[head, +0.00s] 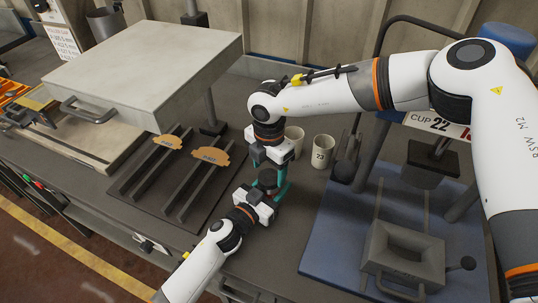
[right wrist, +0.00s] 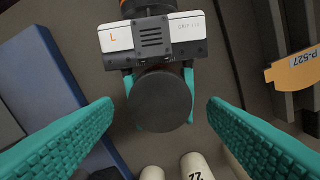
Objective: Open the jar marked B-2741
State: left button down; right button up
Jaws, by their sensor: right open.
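A jar with a round dark lid (right wrist: 160,100) stands upright at the middle of the bench; the lid also shows in the head view (head: 267,178). Its marking is not visible. My left gripper (head: 262,197), marked L, has its teal fingers around the jar's body, one on each side, below the lid. My right gripper (right wrist: 160,112) is above the jar, pointing down. Its two teal fingers are spread wide, one on each side of the lid, with a gap to it on both sides. It holds nothing.
Two pale cups (head: 322,151) (head: 295,138) stand close behind the jar. A dark rack (head: 152,190) with orange tags (head: 211,156) lies to the left, beside a large grey lidded box (head: 150,65). A blue mat (head: 322,245) with a press and grey hopper (head: 402,250) is at right.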

jog(key=shift+f, duration=0.9)
jog(key=shift+c, duration=0.4)
